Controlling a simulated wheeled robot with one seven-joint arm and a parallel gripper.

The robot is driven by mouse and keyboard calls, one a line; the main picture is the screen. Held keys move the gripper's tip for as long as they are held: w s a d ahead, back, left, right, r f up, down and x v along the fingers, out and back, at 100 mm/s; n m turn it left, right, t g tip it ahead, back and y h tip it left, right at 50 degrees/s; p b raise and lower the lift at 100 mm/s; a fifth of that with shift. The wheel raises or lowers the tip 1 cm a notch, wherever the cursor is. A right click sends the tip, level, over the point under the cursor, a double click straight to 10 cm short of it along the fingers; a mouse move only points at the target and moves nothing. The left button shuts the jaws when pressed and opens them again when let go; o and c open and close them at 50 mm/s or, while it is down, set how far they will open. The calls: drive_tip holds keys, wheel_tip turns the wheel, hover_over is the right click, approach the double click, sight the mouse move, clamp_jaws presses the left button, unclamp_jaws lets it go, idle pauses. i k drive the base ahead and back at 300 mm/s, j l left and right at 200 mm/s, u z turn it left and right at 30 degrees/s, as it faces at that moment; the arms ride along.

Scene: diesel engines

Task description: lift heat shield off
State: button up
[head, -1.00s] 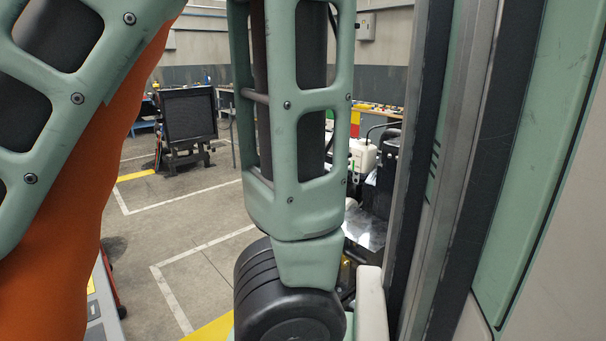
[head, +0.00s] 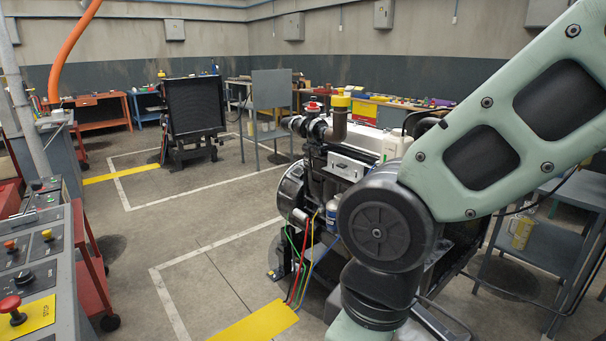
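A diesel engine (head: 385,141) stands right of the middle in the head view, with a long pale top cover. A silver box-like part (head: 347,166) sits on the side below the pipe. I cannot tell which part is the heat shield. My green arm crosses in front of the engine and hides much of its lower and right side. My gripper is not in view.
A control console (head: 22,262) with red buttons stands at the left edge. A black radiator (head: 194,107) on a stand is farther back. A grey cart (head: 272,92) stands behind the engine, and a shelf cart (head: 555,246) at right. The floor between console and engine is open.

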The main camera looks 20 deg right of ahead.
sight(343, 167)
drive_tip(key=z, duration=0.5)
drive_tip(key=i+l+u, duration=0.1)
drive_tip(key=i+u, duration=0.25)
drive_tip(key=i+l+u, duration=0.2)
drive_tip(key=i+u, duration=0.2)
drive_tip(key=i+l+u, duration=0.35)
drive_tip(key=i+j, duration=0.05)
